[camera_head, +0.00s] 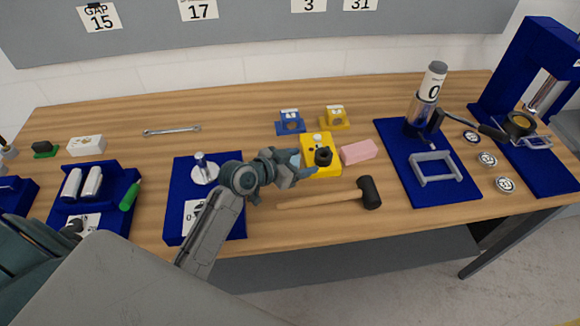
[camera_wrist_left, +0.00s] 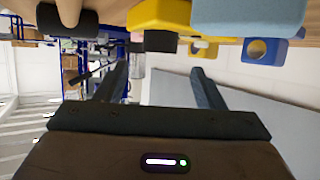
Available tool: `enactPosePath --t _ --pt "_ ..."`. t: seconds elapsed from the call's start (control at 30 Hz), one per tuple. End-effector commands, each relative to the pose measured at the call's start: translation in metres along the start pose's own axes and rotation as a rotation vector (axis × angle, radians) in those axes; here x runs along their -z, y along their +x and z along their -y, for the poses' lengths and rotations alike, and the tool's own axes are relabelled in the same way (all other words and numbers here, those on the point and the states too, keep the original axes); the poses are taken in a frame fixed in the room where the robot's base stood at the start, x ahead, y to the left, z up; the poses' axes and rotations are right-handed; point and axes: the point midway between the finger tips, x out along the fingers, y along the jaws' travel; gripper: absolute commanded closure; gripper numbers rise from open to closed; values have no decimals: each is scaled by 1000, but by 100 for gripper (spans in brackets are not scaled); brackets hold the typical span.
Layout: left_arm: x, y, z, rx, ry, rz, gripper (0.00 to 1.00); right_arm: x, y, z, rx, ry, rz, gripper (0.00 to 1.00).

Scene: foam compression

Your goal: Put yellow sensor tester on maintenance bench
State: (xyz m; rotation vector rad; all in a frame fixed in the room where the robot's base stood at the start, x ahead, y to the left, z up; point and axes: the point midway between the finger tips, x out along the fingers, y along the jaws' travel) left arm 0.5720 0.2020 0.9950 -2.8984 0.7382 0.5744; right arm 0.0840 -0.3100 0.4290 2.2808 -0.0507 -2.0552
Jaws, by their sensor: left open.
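The yellow sensor tester (camera_head: 307,141) is a yellow block with a black knob, standing on the wooden bench (camera_head: 240,115) near its middle. My left gripper (camera_head: 302,165) is open beside the tester, on its left side, and partly covers it in the head view. In the left wrist view, the tester (camera_wrist_left: 160,14) is at the top edge with its black knob towards the gap between my open left fingers (camera_wrist_left: 158,72). Nothing shows between those fingers; whether they touch the tester is unclear. My right gripper is not in view.
A light blue block (camera_wrist_left: 250,14) is beside the tester. A pink block (camera_head: 359,151) is to its right and a mallet (camera_head: 368,193) in front. Small blue (camera_head: 290,125) and yellow (camera_head: 334,121) fixtures stand behind. A blue board (camera_head: 430,185) lies right.

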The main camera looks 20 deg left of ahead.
Motion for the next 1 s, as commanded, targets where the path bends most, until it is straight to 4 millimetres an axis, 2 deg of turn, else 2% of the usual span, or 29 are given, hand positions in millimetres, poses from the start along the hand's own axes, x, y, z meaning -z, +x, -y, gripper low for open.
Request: enactPosePath --t 0.1,0.3,1.0 --pt "-2 -22 0 -1 4 2 37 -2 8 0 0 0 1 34" --pt "-1 -40 0 -1 1 1 37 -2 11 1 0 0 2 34" --pt "0 -42 -1 -2 -1 1 37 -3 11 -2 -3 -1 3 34"
